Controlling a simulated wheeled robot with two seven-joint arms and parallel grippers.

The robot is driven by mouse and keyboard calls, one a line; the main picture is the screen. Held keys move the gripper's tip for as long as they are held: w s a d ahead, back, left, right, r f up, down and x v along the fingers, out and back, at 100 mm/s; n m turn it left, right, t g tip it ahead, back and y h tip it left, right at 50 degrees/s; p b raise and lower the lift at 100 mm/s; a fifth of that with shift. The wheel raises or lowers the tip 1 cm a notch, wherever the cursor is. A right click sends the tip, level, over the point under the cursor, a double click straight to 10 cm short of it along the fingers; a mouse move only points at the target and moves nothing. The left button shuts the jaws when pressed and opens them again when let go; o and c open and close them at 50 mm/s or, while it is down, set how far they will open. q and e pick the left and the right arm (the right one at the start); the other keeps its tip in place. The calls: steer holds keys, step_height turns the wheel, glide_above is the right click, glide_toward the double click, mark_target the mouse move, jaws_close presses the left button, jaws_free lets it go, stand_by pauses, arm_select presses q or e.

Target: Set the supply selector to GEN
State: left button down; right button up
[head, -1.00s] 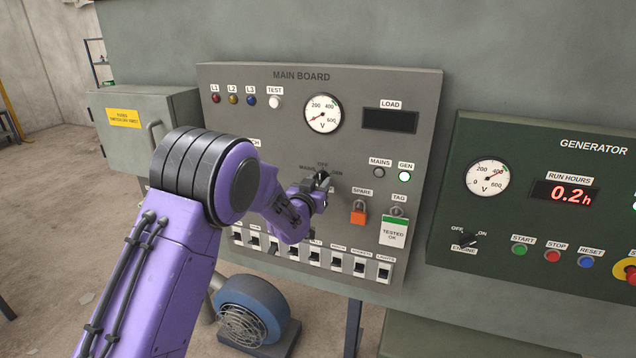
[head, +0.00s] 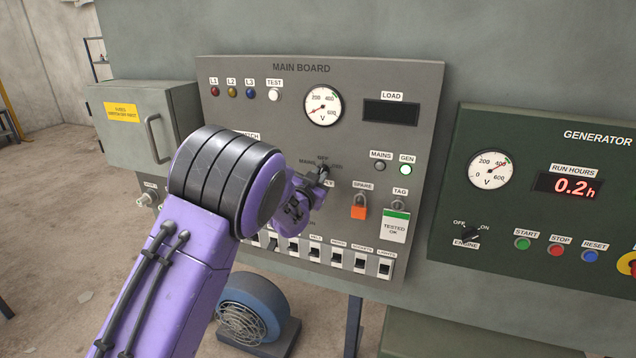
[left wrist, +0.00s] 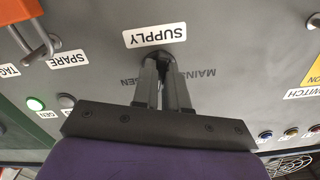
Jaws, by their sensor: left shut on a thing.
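The supply selector (head: 323,169) is a small dark knob in the middle of the grey main board (head: 420,170), among the MAINS, OFF and GEN marks. My left gripper (head: 318,178) reaches it from the lower left and is shut on it. In the left wrist view, upside down, the gripper's two fingers (left wrist: 163,80) close around the knob beside the SUPPLY label (left wrist: 155,35). The fingers hide most of the knob, so I cannot tell which mark it points to. My right gripper is not in view.
The GEN lamp (head: 405,170) is lit and the MAINS lamp (head: 379,166) looks dark. An orange padlock (head: 359,207) and a TESTED OK tag (head: 396,226) hang right of the selector. Breaker switches (head: 337,257) run below. The green generator panel (head: 560,210) stands to the right.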

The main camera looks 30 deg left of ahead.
arm_select(q)
steer(key=shift+m+b, duration=2.7)
steer(key=shift+m, duration=1.4)
steer(key=shift+a, duration=0.1)
steer(key=c, duration=1.2)
jaws_free()
steer(key=shift+o, duration=0.2)
steer(key=shift+r, duration=0.1)
